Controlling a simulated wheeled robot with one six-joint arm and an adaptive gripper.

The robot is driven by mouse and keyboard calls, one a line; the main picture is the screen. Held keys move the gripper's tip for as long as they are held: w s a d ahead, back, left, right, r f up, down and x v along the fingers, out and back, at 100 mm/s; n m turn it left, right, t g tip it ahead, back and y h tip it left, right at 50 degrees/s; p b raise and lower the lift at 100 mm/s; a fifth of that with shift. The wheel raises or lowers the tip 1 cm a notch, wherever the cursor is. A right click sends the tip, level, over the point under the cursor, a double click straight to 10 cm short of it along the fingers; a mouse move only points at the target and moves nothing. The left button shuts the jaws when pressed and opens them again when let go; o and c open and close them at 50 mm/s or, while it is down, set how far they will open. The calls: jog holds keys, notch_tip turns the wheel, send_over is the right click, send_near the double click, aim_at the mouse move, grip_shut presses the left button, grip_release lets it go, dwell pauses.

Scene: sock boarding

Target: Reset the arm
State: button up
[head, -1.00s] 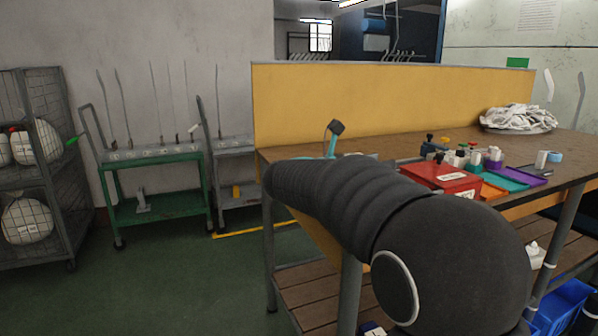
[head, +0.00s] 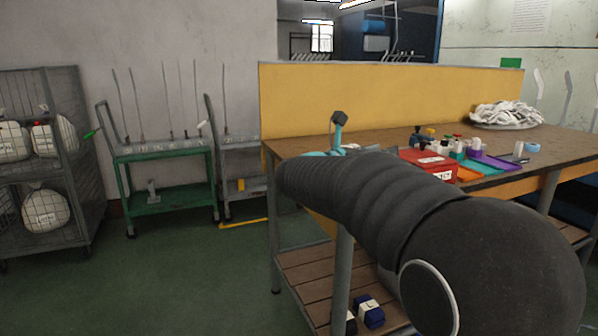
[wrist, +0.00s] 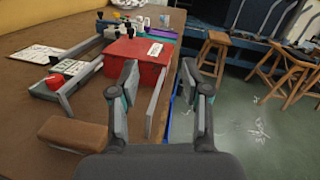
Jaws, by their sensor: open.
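My gripper (wrist: 160,95) is open and empty in the wrist view, its two fingers wide apart. It hangs over the front edge of the brown worktable (wrist: 30,105), with the floor beyond its right finger. A red box (wrist: 133,62) with a white label stands on the table just ahead and left of the fingers. The red box (head: 428,165) shows just behind the arm.
A yellow panel (head: 390,105) backs the table. Colored trays and a pile of white socks (head: 507,114) lie at the right. A green cart (head: 165,150) and a wire cage (head: 75,130) stand left. Wooden stools (wrist: 213,50) stand beyond the gripper. The green floor (head: 180,270) at left is clear.

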jog(key=s+a+r+n+t+y, duration=0.15)
jog(key=n+t+y, duration=0.3)
jog(key=n, duration=0.45)
jog(key=a+r+n+t+y, duration=0.2)
jog(key=r+n+t+y, duration=0.15)
jog(key=n+y, duration=0.4)
jog(key=s+a+f+n+g+y, duration=0.1)
jog(key=s+a+f+n+y, duration=0.5)
jog(key=n, duration=0.6)
jog(key=s+d+f+n+g+h, duration=0.1)
jog(key=s+d+f+n+g, duration=0.2)
jog(key=s+f+n+g, duration=0.2)
jog(key=s+d+f+n+g+h, duration=0.1)
jog(key=s+d+f+n+g, duration=0.3)
jog(key=s+f+n, duration=0.8)
jog(key=s+f+g, duration=0.2)
jog(key=s+f, duration=0.3)
jog(key=s, duration=0.6)
jog(key=shift+s+d+g, duration=0.2)
jog(key=shift+d+g, duration=0.1)
jog(key=shift+f, duration=0.1)
